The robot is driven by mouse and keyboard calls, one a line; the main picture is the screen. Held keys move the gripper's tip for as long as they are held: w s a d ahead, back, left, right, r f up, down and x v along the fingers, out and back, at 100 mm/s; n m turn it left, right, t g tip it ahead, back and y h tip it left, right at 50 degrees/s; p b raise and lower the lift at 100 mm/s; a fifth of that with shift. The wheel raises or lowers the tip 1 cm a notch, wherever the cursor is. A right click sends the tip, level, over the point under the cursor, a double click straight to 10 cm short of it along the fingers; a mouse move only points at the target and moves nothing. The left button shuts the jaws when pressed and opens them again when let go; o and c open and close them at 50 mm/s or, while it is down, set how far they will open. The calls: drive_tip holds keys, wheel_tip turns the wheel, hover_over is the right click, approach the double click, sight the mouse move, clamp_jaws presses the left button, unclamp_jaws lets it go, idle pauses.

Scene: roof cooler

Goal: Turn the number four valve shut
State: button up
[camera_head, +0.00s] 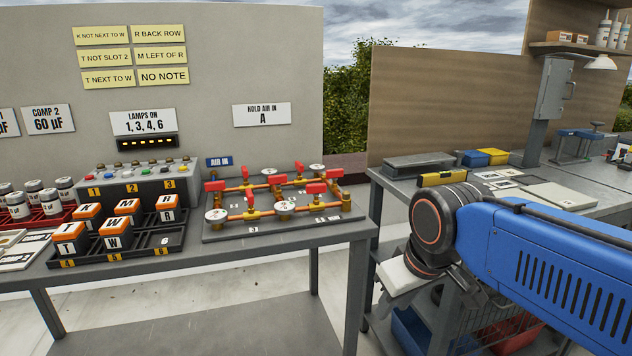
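A grey board (225,236) on the left bench carries orange-brown pipework with several red-handled valves (316,188) and round white gauges (216,215). Some handles look in line with the pipes and others across, but they are small. Small white number plates (253,230) lie along the board. They are too small to read surely, so I cannot tell which valve is number four. My blue arm reaches in from the right to a black, orange-ringed joint in front of the right bench, well apart from the valves.
The right bench (590,195) holds boxes and papers. A gap separates the benches.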

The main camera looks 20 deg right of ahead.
drive_tip(key=w+a+r+n+g, duration=0.1)
drive_tip(key=w+r+n, duration=0.3)
drive_tip(key=w+r, duration=0.45)
drive_tip(key=w+a+r+n+g, duration=0.1)
drive_tip(key=w+r+n, duration=0.2)
drive_tip(key=w+r, duration=0.55)
drive_tip(key=n+g, duration=0.2)
drive_tip(key=n, duration=0.6)
approach(316, 184)
drive_tip(key=f, duration=0.8)
drive_tip(key=shift+w+f, duration=0.2)
drive_tip(key=shift+f, duration=0.15)
drive_tip(key=shift+c, duration=0.3)
clamp_jaws()
